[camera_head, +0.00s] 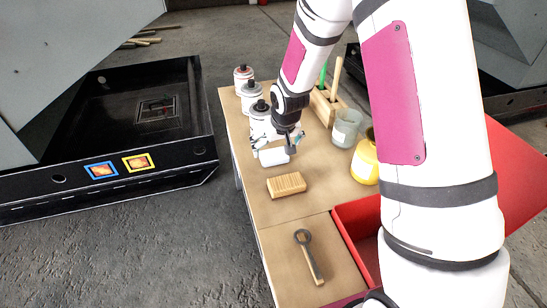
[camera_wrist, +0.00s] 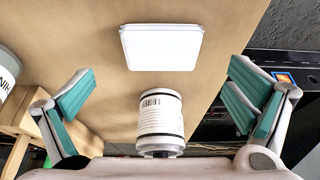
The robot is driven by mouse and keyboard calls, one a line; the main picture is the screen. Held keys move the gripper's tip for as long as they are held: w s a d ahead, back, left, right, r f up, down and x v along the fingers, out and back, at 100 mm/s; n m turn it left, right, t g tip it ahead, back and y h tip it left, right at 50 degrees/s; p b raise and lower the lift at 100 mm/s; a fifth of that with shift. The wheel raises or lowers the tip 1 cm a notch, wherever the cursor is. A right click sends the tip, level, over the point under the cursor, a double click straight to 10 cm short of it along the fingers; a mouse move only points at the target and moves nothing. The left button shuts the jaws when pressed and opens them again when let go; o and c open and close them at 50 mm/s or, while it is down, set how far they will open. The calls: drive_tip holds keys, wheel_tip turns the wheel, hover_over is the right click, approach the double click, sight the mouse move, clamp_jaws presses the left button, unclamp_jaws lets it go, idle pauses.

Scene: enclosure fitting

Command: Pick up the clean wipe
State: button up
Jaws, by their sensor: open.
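The clean wipe (camera_head: 274,157) looks like a flat white rectangle lying on the tan worktop, just below my gripper in the head view. In the wrist view the white wipe (camera_wrist: 161,47) lies flat at the upper middle, fully visible and ahead of the fingers. My gripper (camera_head: 287,143) hangs low above the worktop near the wipe. In the wrist view my gripper (camera_wrist: 163,92) is open, with its teal-padded fingers spread wide left and right. Nothing is held between them, and the wipe is apart from both pads.
A white can with a barcode (camera_wrist: 161,122) stands close in the wrist view. Spray cans (camera_head: 252,97) line the worktop's left edge.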

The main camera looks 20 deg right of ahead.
sight(274, 154)
drive_tip(key=shift+b+x, duration=0.35)
drive_tip(key=shift+x, duration=2.3)
drive_tip(key=shift+s, duration=0.15)
drive_tip(key=c, duration=1)
